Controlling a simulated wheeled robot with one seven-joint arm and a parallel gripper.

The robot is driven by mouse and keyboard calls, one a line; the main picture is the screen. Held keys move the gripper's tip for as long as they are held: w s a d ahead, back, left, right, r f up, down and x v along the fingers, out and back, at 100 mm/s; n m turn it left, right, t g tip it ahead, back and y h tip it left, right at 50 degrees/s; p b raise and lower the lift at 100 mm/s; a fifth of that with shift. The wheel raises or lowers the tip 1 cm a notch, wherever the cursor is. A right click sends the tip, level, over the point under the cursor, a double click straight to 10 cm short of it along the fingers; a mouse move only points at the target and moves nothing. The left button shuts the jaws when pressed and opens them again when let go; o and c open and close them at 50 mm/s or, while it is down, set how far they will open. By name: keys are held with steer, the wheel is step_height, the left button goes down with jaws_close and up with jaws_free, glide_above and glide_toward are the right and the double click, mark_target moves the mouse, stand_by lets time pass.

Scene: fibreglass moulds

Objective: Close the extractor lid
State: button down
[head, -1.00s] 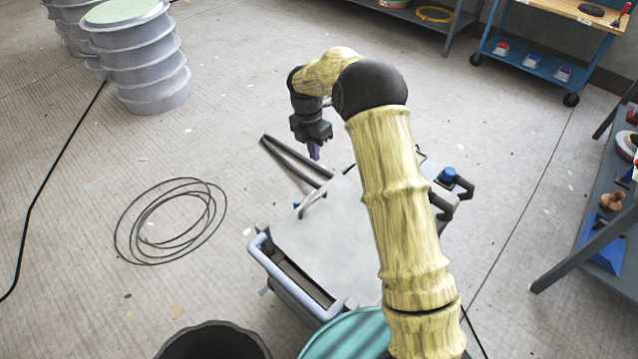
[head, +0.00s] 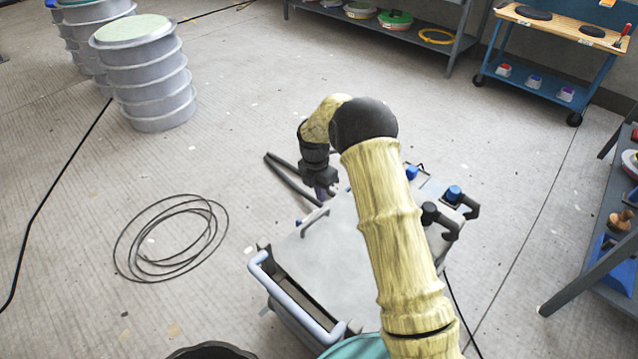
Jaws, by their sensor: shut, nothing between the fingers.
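The extractor is a grey box on the floor with a light push bar (head: 290,305) at its front left. Its flat pale grey lid (head: 335,255) covers much of the top, and a dark opening shows between lid and bar. I cannot tell the lid's exact angle. A curved grey handle (head: 303,223) stands at the lid's left edge. My arm hides the lid's right part.
A coiled cable (head: 172,238) lies on the floor at left. Shelving and a blue cart (head: 528,75) stand behind. The floor at left is mostly clear.

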mark_target(323, 211)
steer(key=shift+s+d+f+b, duration=0.1)
steer(key=shift+f+b, duration=0.15)
steer(key=shift+f, duration=0.85)
steer(key=shift+s+d+f+b, duration=0.1)
steer(key=shift+f+b, duration=0.1)
steer(key=shift+f, duration=0.9)
